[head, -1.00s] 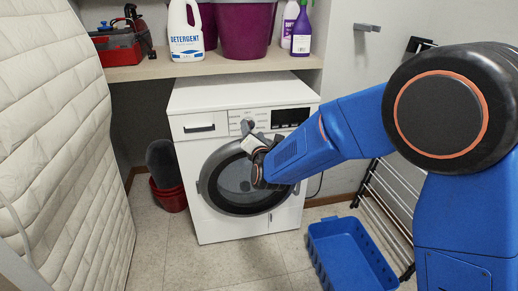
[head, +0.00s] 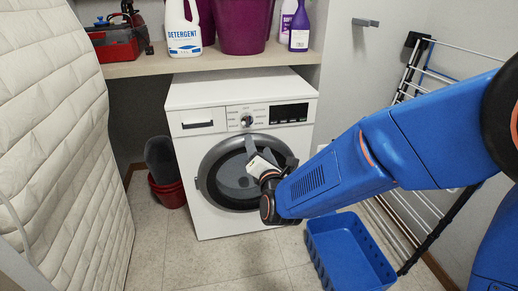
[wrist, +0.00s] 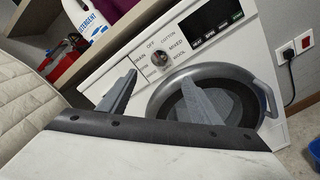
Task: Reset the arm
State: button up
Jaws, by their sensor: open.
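My gripper (head: 268,155) is in front of the round door of the white washing machine (head: 215,220) in the head view. My blue arm reaches in from the right edge and covers the door's lower right part. In the wrist view my gripper (wrist: 158,100) has its two grey fingers spread apart, with nothing between them. The washing machine's knob panel (wrist: 175,50) and door (wrist: 262,85) show behind the fingers. The door looks shut. I cannot tell how far the fingertips are from it.
A shelf (head: 215,61) above the machine holds a detergent bottle (head: 184,32), purple tubs, a purple spray bottle (head: 299,30) and a red toolbox (head: 115,42). A blue crate (head: 350,255) and a drying rack (head: 440,205) stand right. A quilted mattress (head: 60,150) fills the left.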

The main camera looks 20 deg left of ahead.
dwell(0.3)
jog(key=s+d+r+m+g+h, duration=0.1)
jog(key=d+r+m+g+h, duration=0.15)
jog(key=d+m, duration=0.9)
jog(key=s+d+r+m+g+h, duration=0.1)
jog(key=d+m+g+h, duration=0.3)
jog(key=d, duration=1.4)
jog(key=s+d+f+m+g+h, duration=0.1)
jog(key=s+d+f+m+g, duration=0.1)
jog(key=s+d+m, duration=0.7)
jog(key=s+d+f+m+g+h, duration=0.1)
jog(key=s+d+f+m+g, duration=0.1)
jog(key=s+d+m, duration=0.7)
jog(key=s+d, duration=0.5)
jog(key=s, duration=0.1)
jog(key=shift+h, duration=0.35)
